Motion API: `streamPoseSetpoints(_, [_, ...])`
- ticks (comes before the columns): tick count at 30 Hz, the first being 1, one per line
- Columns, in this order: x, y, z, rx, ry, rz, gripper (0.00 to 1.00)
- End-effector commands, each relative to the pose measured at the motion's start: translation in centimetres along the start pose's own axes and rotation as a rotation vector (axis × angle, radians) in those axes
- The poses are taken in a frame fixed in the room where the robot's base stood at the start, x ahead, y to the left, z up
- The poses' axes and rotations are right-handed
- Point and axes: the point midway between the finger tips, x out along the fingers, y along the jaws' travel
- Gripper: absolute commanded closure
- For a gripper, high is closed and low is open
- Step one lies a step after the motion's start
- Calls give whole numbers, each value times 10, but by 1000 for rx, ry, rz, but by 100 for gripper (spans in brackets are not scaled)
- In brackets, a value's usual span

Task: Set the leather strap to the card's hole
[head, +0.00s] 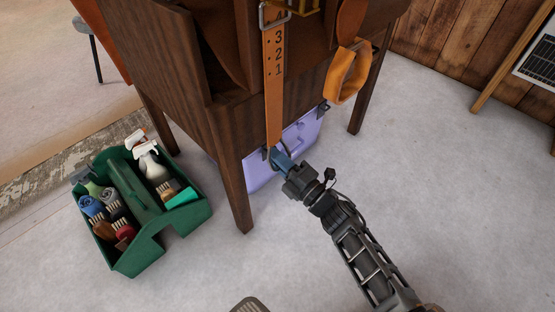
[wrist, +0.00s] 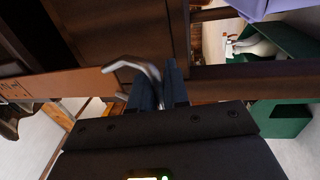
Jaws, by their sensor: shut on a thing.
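The tan leather strap (head: 274,100) hangs down the front of a dark wooden stand, printed 3, 2, 1 from top to bottom beside small holes. Its upper part passes a metal buckle (head: 273,14) at the top edge of the head view. My gripper (head: 280,160) is at the strap's lower end, with its blue fingers shut on the metal piece there. In the wrist view a curved metal piece (wrist: 134,66) enters between the fingers (wrist: 158,88), and the strap (wrist: 65,84) runs off to the left. I cannot make out a card's hole number.
The wooden stand (head: 190,110) has legs beside my gripper. A lilac box (head: 307,140) stands beneath it. A green caddy (head: 142,255) with brushes and bottles is at left. An orange loop (head: 347,72) hangs to the right. Grey floor (head: 440,170) is clear at right.

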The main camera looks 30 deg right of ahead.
Motion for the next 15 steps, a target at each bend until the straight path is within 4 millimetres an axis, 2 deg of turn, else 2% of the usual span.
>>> streamPoseSetpoints(1, [2,12,0,-1,1,4,100])
streamPoseSetpoints(3, [3,16,0,0,1,4,100])
streamPoseSetpoints(11, [2,14,0,0,0,3,100])
streamPoseSetpoints(12, [2,14,0,0,0,3,83])
streamPoseSetpoints(15, [2,14,0,0,0,3,73])
